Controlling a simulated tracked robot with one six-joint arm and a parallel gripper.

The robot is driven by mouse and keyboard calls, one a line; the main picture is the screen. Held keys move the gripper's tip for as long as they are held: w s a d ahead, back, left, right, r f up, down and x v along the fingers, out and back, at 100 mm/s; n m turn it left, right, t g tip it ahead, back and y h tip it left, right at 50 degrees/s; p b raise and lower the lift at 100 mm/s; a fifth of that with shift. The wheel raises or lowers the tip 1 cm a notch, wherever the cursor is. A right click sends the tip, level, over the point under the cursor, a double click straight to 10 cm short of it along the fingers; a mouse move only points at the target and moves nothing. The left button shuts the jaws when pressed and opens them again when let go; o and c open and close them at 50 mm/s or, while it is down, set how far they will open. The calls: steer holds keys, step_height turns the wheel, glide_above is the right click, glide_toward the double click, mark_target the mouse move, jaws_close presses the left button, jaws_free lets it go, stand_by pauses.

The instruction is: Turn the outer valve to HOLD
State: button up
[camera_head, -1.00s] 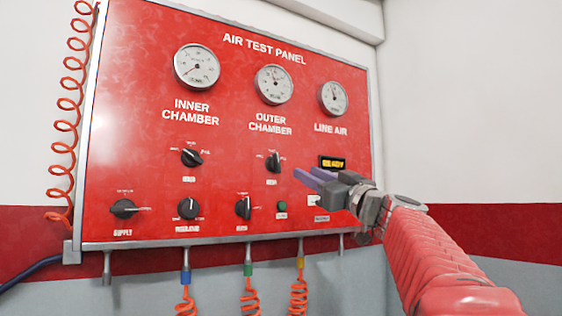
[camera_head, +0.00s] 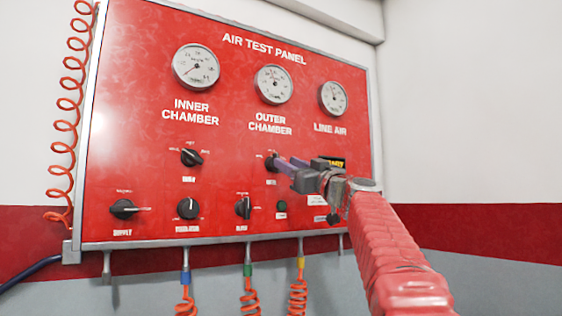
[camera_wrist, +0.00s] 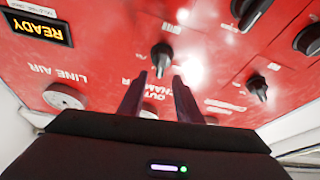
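The outer valve (camera_head: 270,164) is a black knob on the red panel below the OUTER CHAMBER gauge (camera_head: 274,84). In the head view its right side is partly covered by my gripper (camera_head: 284,162), and its small labels are too blurred to read. In the wrist view, which is upside down, the same knob (camera_wrist: 161,52) lies just beyond my gripper's two purple fingers (camera_wrist: 159,76). The fingers are apart, one to either side of the knob's pointer, with nothing held. I cannot tell whether the tips touch the knob.
The inner chamber knob (camera_head: 191,157) is to the left. A READY display (camera_wrist: 37,27) is close to my gripper. Orange coiled hoses (camera_head: 249,296) hang below the panel.

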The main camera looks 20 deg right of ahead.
steer(key=shift+x, duration=2.25)
steer(key=c, duration=0.7)
steer(key=shift+m+h, duration=0.3)
steer(key=shift+m, duration=0.2)
steer(key=shift+d+m+h, duration=0.1)
steer(key=shift+m+h, duration=0.3)
steer(key=shift+m, duration=0.5)
steer(key=o, duration=0.7)
steer(key=shift+s, duration=0.2)
